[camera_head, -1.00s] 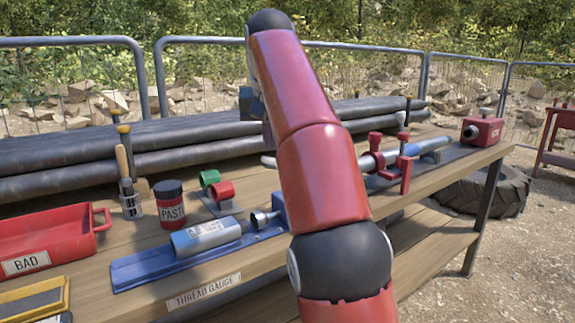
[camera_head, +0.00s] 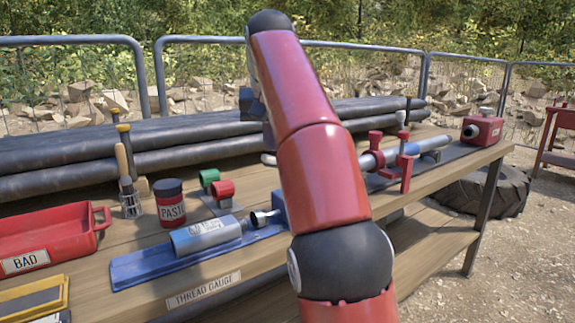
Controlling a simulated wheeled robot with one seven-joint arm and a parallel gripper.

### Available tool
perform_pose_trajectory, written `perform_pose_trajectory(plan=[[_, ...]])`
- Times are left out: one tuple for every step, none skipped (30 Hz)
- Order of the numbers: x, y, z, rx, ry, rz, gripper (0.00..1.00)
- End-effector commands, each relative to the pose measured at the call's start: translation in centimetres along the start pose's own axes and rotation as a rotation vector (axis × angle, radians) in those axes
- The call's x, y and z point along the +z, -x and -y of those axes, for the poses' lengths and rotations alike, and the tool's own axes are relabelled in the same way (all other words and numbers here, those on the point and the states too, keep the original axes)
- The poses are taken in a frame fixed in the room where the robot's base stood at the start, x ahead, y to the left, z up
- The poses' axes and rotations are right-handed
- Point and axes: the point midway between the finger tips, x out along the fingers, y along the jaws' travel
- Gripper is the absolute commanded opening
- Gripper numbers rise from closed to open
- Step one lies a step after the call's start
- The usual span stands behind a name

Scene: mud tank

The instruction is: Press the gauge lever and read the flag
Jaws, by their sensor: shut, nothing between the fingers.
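The thread gauge is a long blue base (camera_head: 135,272) near the front of the bench, with a "THREAD GAUGE" label (camera_head: 203,291) on the bench edge. A grey cylinder with a pale label (camera_head: 205,236) lies on the base. A small silver fitting (camera_head: 262,217) and part of a blue block (camera_head: 279,207) stand at its right end. My red arm rises in front and covers what is right of the block. I cannot make out the gauge lever or the flag. My gripper's fingers are hidden behind my arm.
A red "BAD" tray (camera_head: 60,238), a paste jar (camera_head: 170,203), a brush (camera_head: 128,185) and green and red rings (camera_head: 222,190) stand left of my arm. Long dark pipes (camera_head: 80,150) lie behind. Right of it, red clamps (camera_head: 405,165) surround a silver rod.

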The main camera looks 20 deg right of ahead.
Motion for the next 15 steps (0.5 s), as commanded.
perform_pose_trajectory(plan=[[0.2, -0.4, 0.0, 0.000, 0.000, 0.000, 0.00], [0.2, -0.5, 0.0, 0.000, 0.000, 0.000, 0.00], [0.3, -0.7, 0.0, 0.000, 0.000, 0.001, 0.00], [0.3, -0.8, 0.0, 0.000, 0.000, 0.001, 0.00], [0.4, -0.9, 0.0, 0.000, 0.000, 0.001, 0.00], [0.5, -1.0, 0.0, 0.000, 0.000, 0.000, 0.00], [0.5, -1.1, 0.0, 0.000, 0.000, 0.000, 0.00], [0.6, -1.2, 0.0, 0.000, 0.000, 0.000, 0.00], [0.6, -1.4, 0.0, 0.000, 0.000, 0.000, 0.00], [0.7, -1.5, 0.0, 0.000, 0.000, 0.000, 0.00], [0.7, -1.6, 0.0, 0.000, 0.000, -0.001, 0.00], [0.8, -1.8, 0.0, 0.000, 0.000, -0.001, 0.00], [0.8, -1.9, 0.0, 0.000, 0.000, -0.001, 0.00], [0.8, -2.0, 0.0, 0.000, 0.000, 0.000, 0.00], [0.9, -2.1, 0.0, 0.000, 0.000, 0.000, 0.00]])
